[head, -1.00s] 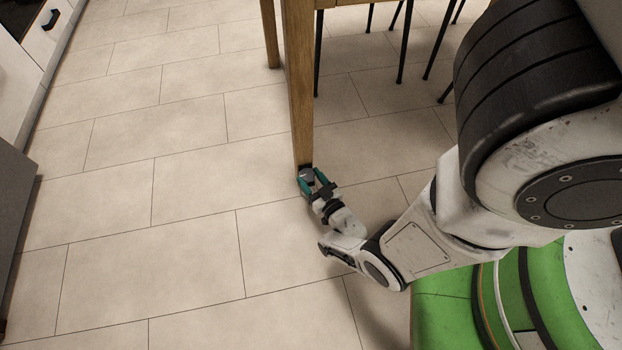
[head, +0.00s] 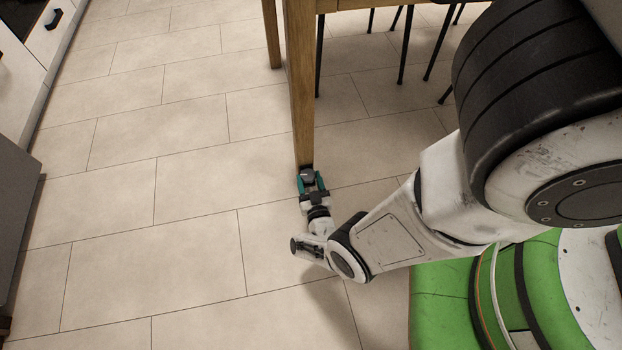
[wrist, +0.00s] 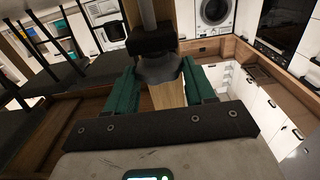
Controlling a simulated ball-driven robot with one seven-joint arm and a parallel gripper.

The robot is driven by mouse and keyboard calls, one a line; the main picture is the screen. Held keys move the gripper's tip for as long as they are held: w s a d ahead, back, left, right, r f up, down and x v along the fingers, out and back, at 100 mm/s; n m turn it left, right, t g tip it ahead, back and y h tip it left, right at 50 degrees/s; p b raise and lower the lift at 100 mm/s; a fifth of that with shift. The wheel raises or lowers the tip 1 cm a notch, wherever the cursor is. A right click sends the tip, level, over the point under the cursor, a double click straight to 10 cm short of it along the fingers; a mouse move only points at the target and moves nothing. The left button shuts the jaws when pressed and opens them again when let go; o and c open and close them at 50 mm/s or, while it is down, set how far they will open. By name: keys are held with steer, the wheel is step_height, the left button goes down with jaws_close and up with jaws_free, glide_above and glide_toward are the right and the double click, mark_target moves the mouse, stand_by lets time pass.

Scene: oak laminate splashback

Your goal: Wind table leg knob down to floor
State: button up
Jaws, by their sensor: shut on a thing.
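The wooden table leg (head: 299,95) stands upright in the middle of the head view. A dark grey knob (head: 307,173) is at its foot, close to the floor. My gripper (head: 311,182) is shut on the knob, one teal finger on each side. In the wrist view the grey, flared knob (wrist: 158,70) sits between the teal fingers, with a black part and a grey rod above it in the picture. The wooden leg (wrist: 167,96) shows just beyond it. Any gap between the foot and the floor cannot be made out.
Thin black chair legs (head: 404,45) stand under the table at the upper right. Another wooden leg (head: 271,35) is behind. A grey cabinet side (head: 15,225) and white cabinets line the left edge. The tiled floor (head: 150,230) left of the leg is clear.

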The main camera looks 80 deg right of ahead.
steer(key=shift+w+a+m+g+h+b, duration=0.15)
steer(key=shift+m+g+h, duration=0.1)
steer(key=shift+m+g, duration=0.55)
steer(key=shift+w+d+m+g+h+b, duration=0.15)
steer(key=shift+m+g, duration=0.3)
steer(key=shift+g, duration=0.7)
steer(key=shift+w+a+m+g+h+b, duration=0.1)
steer(key=shift+m+g+h+b, duration=0.15)
steer(key=shift+m+g, duration=0.55)
steer(key=shift+r+g, duration=0.1)
steer(key=shift+g, duration=0.15)
steer(key=o, duration=1)
steer(key=shift+o, duration=0.2)
steer(key=a, duration=1)
steer(key=shift+s+a+p, duration=0.3)
steer(key=shift+a+p, duration=0.1)
steer(key=shift+p, duration=0.05)
